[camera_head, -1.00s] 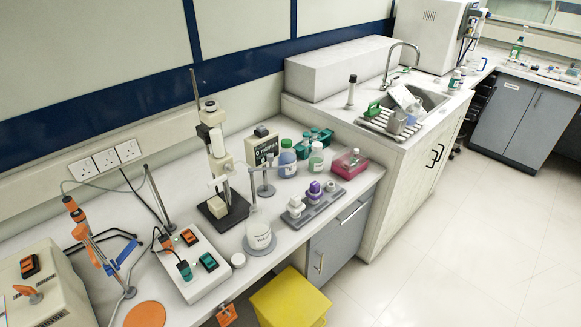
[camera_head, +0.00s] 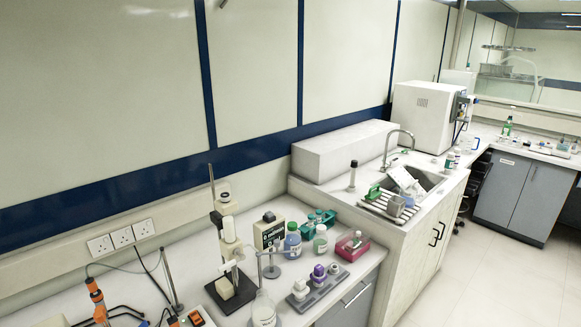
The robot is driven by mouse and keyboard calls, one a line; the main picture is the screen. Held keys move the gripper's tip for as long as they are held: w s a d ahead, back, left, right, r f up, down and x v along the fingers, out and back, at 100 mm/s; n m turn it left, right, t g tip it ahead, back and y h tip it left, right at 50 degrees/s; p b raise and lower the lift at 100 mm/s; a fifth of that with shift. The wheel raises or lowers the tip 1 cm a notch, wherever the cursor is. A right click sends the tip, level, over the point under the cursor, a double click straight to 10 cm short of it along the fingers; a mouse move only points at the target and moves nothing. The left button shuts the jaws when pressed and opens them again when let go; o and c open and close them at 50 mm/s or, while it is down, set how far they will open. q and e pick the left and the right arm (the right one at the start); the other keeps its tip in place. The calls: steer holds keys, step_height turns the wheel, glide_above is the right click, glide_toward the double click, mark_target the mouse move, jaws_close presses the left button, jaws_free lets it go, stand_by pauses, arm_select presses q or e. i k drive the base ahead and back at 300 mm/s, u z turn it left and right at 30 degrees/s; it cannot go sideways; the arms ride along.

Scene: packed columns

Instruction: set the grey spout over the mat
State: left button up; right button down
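The grey spout (camera_head: 398,132) is a curved metal tap at the back edge of the sink (camera_head: 428,180). It arches up and its tip points toward the sink side, above the white and clear items there. A light ridged mat or drainer (camera_head: 382,209) lies at the front left of the sink. A green item (camera_head: 374,192) and a grey cup (camera_head: 396,206) stand on it. The spout tip appears to be behind the mat, not above it. Neither of my grippers is in view.
A long pale box (camera_head: 345,150) stands behind the sink counter, with a dark-capped tube (camera_head: 353,174) in front. A large white machine (camera_head: 425,117) stands at the back. The lower bench holds bottles, a pink box (camera_head: 352,246) and a stand. Floor (camera_head: 480,270) at right is clear.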

mark_target(277, 242)
steer(key=k, duration=0.35)
steer(key=z, duration=1.15)
steer(key=i, duration=1.45)
steer(key=u, duration=0.9)
